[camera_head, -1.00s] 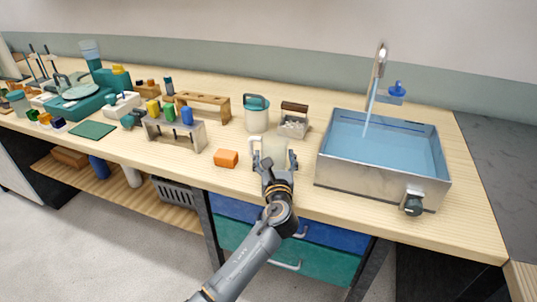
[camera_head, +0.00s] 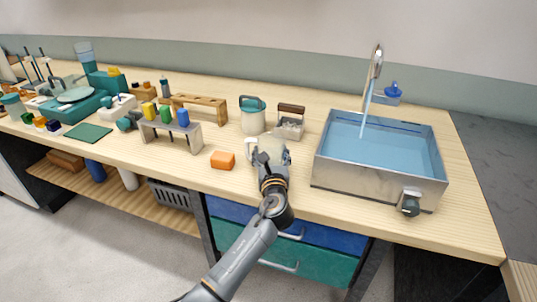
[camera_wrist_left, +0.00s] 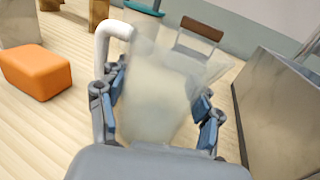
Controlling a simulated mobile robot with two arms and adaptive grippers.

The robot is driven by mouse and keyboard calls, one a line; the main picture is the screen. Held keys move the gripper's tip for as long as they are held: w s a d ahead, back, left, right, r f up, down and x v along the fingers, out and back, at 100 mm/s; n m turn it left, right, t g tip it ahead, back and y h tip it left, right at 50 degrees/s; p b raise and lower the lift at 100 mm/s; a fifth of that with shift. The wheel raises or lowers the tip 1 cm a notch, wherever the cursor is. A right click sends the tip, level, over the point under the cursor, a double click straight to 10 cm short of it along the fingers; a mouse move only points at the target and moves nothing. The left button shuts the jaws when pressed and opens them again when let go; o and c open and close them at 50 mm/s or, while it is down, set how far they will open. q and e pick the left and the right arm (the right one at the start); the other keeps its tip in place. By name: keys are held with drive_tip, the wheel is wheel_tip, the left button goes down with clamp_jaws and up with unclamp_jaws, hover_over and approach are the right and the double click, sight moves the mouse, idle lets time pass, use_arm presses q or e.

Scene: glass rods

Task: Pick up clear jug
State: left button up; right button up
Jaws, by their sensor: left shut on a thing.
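The clear jug (camera_wrist_left: 158,95) is a translucent, cream-tinted vessel with a white handle on its left side in the left wrist view. It also shows in the head view (camera_head: 275,143), partly hidden behind my gripper. My left gripper (camera_head: 267,157) is at the jug near the front of the bench. In the left wrist view its two blue-grey fingers (camera_wrist_left: 160,100) press on opposite sides of the jug, shut on it. The jug's base is hidden, so I cannot tell whether it touches the bench. My right gripper is not in view.
An orange block (camera_head: 223,160) lies left of the jug. A teal-lidded container (camera_head: 253,120) and a small brown-handled caddy (camera_head: 289,125) stand behind it. A metal sink of water (camera_head: 335,178) is to the right. A rack with coloured bottles (camera_head: 172,131) stands further left.

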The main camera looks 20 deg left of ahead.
sight(270, 139)
use_arm(q)
drive_tip(key=shift+r, duration=0.4)
wheel_tip(270, 139, up, 2)
drive_tip(key=shift+r+p, duration=0.15)
drive_tip(key=shift+p, duration=0.25)
drive_tip(key=s+r+p, duration=0.2)
drive_tip(key=s+r, duration=0.8)
drive_tip(key=s, duration=0.4)
drive_tip(key=shift+d, duration=0.3)
drive_tip(key=shift+f, duration=0.1)
